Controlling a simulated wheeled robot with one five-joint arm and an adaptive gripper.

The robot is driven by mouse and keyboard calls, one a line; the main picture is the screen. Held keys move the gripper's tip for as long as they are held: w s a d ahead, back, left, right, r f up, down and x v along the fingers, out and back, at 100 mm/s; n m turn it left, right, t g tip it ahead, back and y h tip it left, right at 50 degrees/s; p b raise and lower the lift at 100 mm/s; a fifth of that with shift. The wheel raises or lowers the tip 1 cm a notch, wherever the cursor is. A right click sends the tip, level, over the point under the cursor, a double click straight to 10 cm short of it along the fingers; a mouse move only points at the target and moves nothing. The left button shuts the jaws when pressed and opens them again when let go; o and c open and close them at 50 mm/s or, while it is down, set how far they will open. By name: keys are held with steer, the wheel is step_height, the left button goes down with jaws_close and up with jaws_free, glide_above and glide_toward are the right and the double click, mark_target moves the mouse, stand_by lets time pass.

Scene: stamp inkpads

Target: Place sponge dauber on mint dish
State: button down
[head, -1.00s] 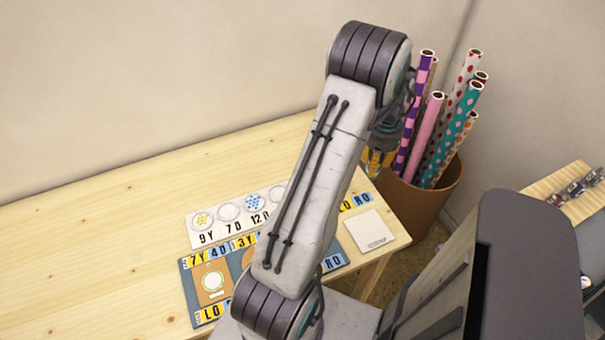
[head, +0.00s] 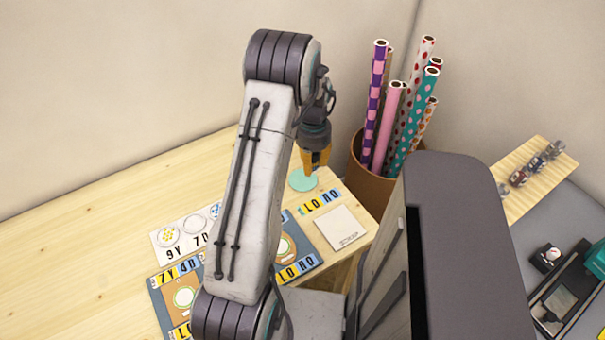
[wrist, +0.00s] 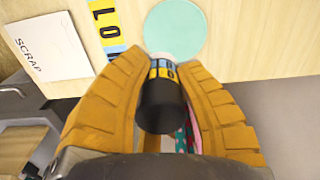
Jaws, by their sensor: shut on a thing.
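My gripper (wrist: 160,100) is shut on the sponge dauber (wrist: 162,105), a dark cylinder with a yellow and blue label band, in the wrist view. The mint dish (wrist: 175,28) is a flat pale green disc on the wooden table, just beyond the dauber's far end. In the head view the mint dish (head: 303,180) lies near the table's far right part, and my gripper (head: 315,160) hangs by it. The dauber is hidden there by the fingers. I cannot tell whether it touches the dish.
A white card marked SCRAP (head: 338,228) lies near the table's right edge. Labelled strips and a board (head: 172,308) lie on the left. A brown bin (head: 372,184) of patterned rolls stands right of the table. The table's left side is clear.

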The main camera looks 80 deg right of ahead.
mark_target(303, 180)
steer(key=shift+w+d+f, duration=0.2)
steer(key=shift+w+f, duration=0.2)
steer(key=shift+w, duration=0.25)
steer(key=shift+w+d+f, duration=0.15)
steer(key=shift+w+f, duration=0.25)
steer(key=shift+w, duration=0.2)
steer(key=shift+f+b, duration=0.75)
steer(key=shift+f, duration=1.25)
steer(key=shift+f, duration=0.1)
steer(key=shift+f, duration=0.15)
steer(key=c, duration=1)
jaws_free()
steer(key=shift+o, duration=0.2)
step_height(303, 180, up, 13)
steer(key=p, duration=0.6)
steer(key=shift+f, duration=0.2)
